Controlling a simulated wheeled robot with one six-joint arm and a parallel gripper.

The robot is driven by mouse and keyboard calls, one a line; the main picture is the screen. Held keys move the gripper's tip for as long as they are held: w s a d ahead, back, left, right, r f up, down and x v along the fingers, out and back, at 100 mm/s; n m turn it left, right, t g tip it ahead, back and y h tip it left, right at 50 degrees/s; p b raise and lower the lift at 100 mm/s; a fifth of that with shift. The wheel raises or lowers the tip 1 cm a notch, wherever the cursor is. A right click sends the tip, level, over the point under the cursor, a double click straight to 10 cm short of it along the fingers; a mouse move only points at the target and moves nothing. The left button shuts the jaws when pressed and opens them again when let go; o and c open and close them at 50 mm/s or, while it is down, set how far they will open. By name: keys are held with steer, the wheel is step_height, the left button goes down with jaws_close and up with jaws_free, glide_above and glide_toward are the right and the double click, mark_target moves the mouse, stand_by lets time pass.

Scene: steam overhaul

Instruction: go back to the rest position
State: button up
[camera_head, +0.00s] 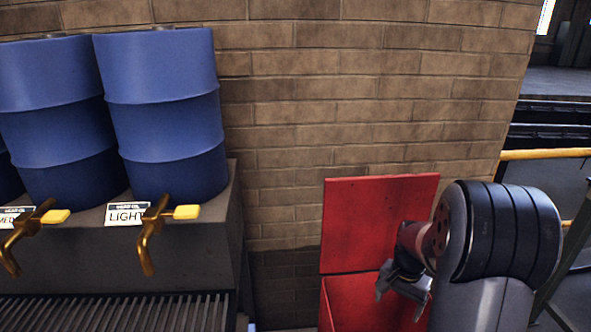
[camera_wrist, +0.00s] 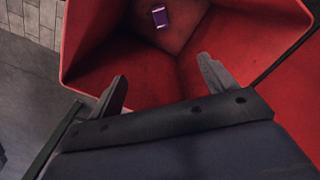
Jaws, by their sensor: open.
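My gripper (camera_wrist: 165,90) is open and empty in the wrist view, its two fingers apart over a red bin (camera_wrist: 95,30). Inside the bin a small purple thing with a pale edge (camera_wrist: 160,17) lies at the bottom. In the head view my gripper (camera_head: 384,288) is at the lower right, in front of the red bin (camera_head: 340,302) and its raised red lid (camera_head: 365,215). My arm hides part of the bin, and the bin's inside does not show there.
Blue drums (camera_head: 165,110) stand on a grey stand (camera_head: 215,235) at the left, with brass taps (camera_head: 150,235) and a "LIGHT" label (camera_head: 123,214) in front. A brick wall (camera_head: 320,110) is behind. A yellow rail (camera_head: 545,154) runs at the right.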

step_height(320, 180, down, 6)
steer(key=shift+r+p, duration=1.65)
steer(key=shift+r, duration=0.9)
steer(key=shift+f, duration=0.15)
